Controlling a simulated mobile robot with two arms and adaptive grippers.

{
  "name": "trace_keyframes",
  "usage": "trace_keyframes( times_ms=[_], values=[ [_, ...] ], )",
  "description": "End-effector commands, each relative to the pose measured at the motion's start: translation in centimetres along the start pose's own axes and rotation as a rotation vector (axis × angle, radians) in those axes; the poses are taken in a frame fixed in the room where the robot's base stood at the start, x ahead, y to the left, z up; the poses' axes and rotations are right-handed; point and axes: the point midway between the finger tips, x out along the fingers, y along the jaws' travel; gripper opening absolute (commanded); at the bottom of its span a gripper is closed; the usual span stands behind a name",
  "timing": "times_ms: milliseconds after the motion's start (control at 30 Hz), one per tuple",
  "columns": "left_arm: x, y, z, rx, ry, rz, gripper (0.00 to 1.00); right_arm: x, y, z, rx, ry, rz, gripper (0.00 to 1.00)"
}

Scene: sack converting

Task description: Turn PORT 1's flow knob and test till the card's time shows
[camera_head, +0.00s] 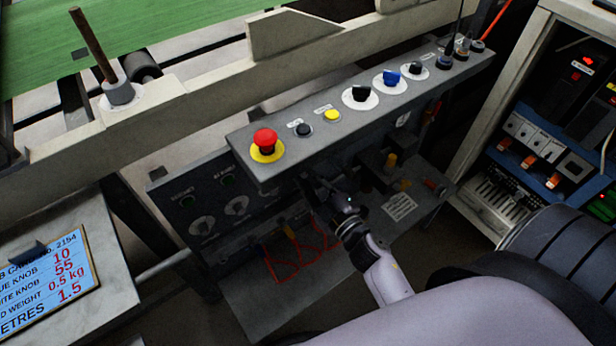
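My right gripper (328,190) is under the front edge of the grey control box (300,158), its arm coming in from the lower right. Its fingers are dark against shadow, so their opening and any contact cannot be told. My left gripper is not in view. A lit card (45,285) at lower left shows red values, among them 10, 55, 0.5 kg and 1.5. I cannot tell which part is PORT 1's flow knob.
The box top carries a red emergency button (265,141), a black button (303,130), a yellow button (332,115), and black (360,93) and blue (390,77) knobs. Dials (237,206) and red tubing (300,262) sit below. An electrical cabinet (540,150) stands at right.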

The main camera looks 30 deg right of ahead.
Motion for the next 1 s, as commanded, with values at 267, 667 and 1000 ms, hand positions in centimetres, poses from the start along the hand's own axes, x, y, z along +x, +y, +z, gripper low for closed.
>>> trace_keyframes(
  times_ms=[267,667,1000],
  values=[
    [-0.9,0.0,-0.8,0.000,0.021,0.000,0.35,-0.1,-0.2,0.1,-0.252,0.009,-0.002,0.00],
    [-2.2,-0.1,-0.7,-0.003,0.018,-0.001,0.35,-0.1,-0.3,0.1,-0.504,0.017,0.000,0.00],
    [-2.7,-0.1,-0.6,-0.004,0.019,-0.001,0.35,-0.1,-0.3,0.1,-0.576,0.018,-0.001,0.00]
  ],
)
